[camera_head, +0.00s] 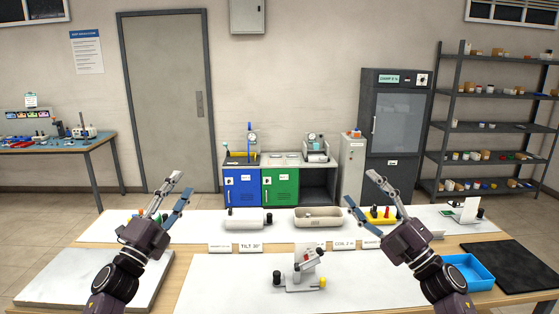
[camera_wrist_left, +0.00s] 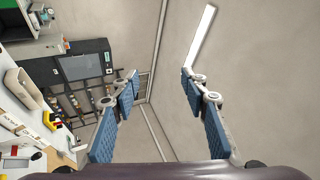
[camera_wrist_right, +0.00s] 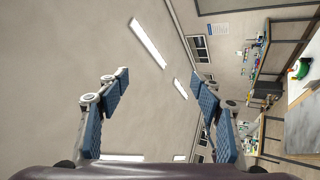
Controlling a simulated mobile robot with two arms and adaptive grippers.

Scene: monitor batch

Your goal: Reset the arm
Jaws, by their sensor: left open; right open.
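My left gripper (camera_head: 178,188) is raised above the left part of the table in the head view. Its blue-padded fingers are spread and empty, also in the left wrist view (camera_wrist_left: 160,75). My right gripper (camera_head: 362,188) is raised above the right part of the table. Its fingers are spread with nothing between them, also in the right wrist view (camera_wrist_right: 158,80). Both wrist views look mostly at bare wall and ceiling between the fingers. Neither gripper touches anything on the table.
The table holds a small grey device (camera_head: 298,279) at front centre, a beige tray (camera_head: 318,224), a white cylinder unit (camera_head: 245,222), a yellow block with red pegs (camera_head: 381,217), a blue bin (camera_head: 468,272) and a black mat (camera_head: 512,266). A cabinet (camera_head: 392,130) and shelves (camera_head: 490,125) stand behind.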

